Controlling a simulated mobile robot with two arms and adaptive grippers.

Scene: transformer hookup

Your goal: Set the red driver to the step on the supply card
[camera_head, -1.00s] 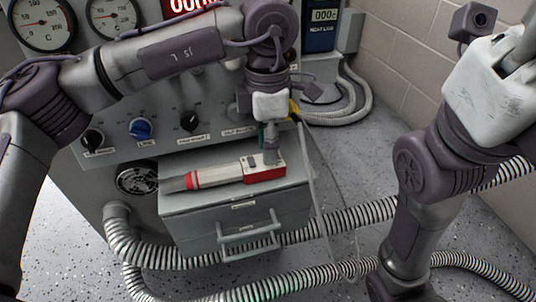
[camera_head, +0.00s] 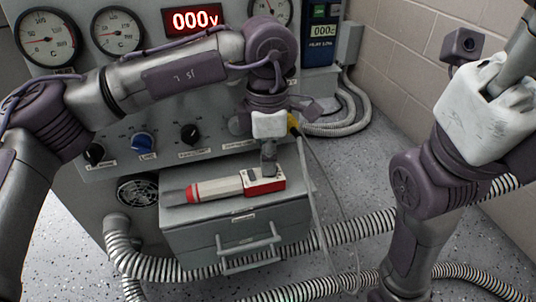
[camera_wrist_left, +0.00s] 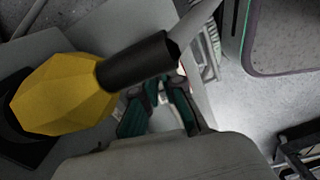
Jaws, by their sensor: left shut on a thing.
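The red driver (camera_head: 222,187), with a red and cream body and a grey tip pointing left, lies on top of a grey drawer cabinet (camera_head: 290,205). My left gripper (camera_head: 268,163) points down onto the driver's pale right section and touches it. Its green fingertips (camera_wrist_left: 160,110) show in the left wrist view, close together. The fingers are shut on a part of the driver, which they and the gripper body mostly hide. My right arm's pale hand (camera_head: 485,115) is raised at the right; its fingertips cannot be made out. I cannot make out the supply card.
The panel behind carries dials, knobs (camera_head: 190,134) and a red display (camera_head: 190,20) reading 000v. A yellow plug (camera_head: 293,123) with a hanging cable is right beside my left gripper; it is large in the left wrist view (camera_wrist_left: 65,95). Ribbed hoses (camera_head: 350,230) cross the floor.

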